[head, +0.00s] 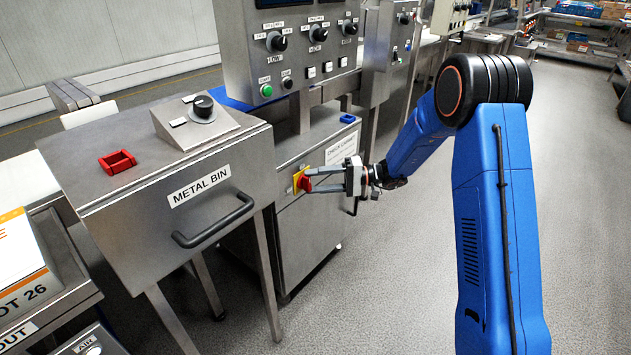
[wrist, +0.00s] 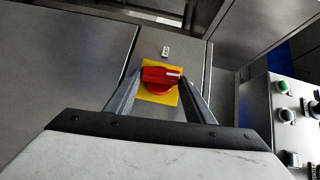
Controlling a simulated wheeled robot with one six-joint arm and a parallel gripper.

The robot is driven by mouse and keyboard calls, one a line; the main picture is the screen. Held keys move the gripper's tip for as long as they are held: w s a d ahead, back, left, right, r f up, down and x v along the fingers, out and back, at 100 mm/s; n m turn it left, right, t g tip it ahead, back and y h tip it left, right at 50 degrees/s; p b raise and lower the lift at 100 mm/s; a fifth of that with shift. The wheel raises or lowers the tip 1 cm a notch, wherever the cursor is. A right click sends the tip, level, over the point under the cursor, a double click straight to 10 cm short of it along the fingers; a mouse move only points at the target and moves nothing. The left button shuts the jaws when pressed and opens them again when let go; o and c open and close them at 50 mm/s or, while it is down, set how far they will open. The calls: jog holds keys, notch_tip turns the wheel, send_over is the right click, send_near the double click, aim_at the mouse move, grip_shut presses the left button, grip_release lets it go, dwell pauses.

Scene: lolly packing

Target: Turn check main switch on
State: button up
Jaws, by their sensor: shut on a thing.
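The main switch is a red rotary handle (wrist: 160,76) on a yellow plate (wrist: 158,96), on the front of a grey steel cabinet (head: 318,235). In the head view the red handle (head: 304,183) shows at the tips of my gripper (head: 307,180), partly hidden by the fingers. In the wrist view my gripper's fingers (wrist: 160,82) stand on either side of the handle and are shut on it. The handle lies about crosswise in the wrist view, with a white mark at its right end. A small label (wrist: 166,52) sits above the plate and is too small to read.
A metal bin (head: 140,215) with a curved black handle stands to the left of the cabinet, close to my gripper. A control panel (head: 300,50) with knobs and buttons hangs above. The grey floor (head: 390,270) to the right of the cabinet is clear.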

jog(key=shift+f+m+y, duration=0.15)
jog(key=shift+m+y, duration=0.25)
dwell(0.3)
jog(key=o, duration=1.1)
jog(key=shift+c, duration=0.2)
jog(key=w+d, duration=0.2)
jog(key=d, duration=1.5)
jog(key=shift+d, duration=0.2)
jog(key=shift+w+f, duration=0.1)
